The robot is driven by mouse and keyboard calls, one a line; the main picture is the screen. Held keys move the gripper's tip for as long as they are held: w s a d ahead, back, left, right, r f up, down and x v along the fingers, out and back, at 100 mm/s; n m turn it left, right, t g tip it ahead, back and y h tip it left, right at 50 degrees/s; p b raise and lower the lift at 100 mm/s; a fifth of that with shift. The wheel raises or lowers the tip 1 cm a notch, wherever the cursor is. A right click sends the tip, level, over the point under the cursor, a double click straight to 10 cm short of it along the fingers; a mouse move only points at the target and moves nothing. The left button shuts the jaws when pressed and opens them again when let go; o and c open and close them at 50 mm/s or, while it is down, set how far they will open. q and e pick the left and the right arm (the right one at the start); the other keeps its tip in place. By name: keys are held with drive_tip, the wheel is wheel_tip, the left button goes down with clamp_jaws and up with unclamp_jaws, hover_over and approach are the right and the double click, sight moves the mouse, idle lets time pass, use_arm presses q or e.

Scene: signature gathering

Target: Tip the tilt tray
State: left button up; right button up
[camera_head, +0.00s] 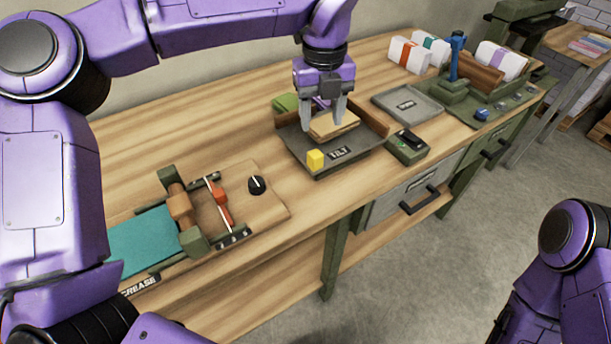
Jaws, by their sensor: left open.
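The tilt tray (357,161) is a dark tray with a "TILT" label on its front edge and wooden side walls, standing on the workbench in the middle of the view. A tan stack of sheets (334,125) lies in it, and a yellow block (315,159) sits at its front left corner. My left gripper (322,116) points down over the tray with its fingers apart, at the stack. I cannot tell whether the fingers touch the stack. My right gripper is out of view; only part of my right arm shows at the lower right.
A green box with a black switch (407,146) stands right of the tray. A grey flat tray (408,104) lies behind it. A creasing device with a teal sheet (145,242) is at the left. Wrapped bundles (409,54) and a green press (457,90) stand at the back right.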

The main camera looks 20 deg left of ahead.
use_arm(q)
drive_tip(key=s+n, duration=0.1)
drive_tip(key=n, duration=0.3)
hover_over(315, 153)
drive_tip(key=f, duration=0.3)
drive_tip(key=shift+w+f+p, duration=0.25)
drive_tip(key=shift+f+p, duration=0.05)
drive_tip(key=shift+p, duration=0.05)
drive_tip(key=f, duration=0.4)
drive_tip(key=f+p, duration=0.1)
drive_tip(key=f, duration=0.1)
drive_tip(key=shift+s, duration=0.35)
drive_tip(key=shift+w+f, duration=0.15)
drive_tip(key=shift+f, duration=0.25)
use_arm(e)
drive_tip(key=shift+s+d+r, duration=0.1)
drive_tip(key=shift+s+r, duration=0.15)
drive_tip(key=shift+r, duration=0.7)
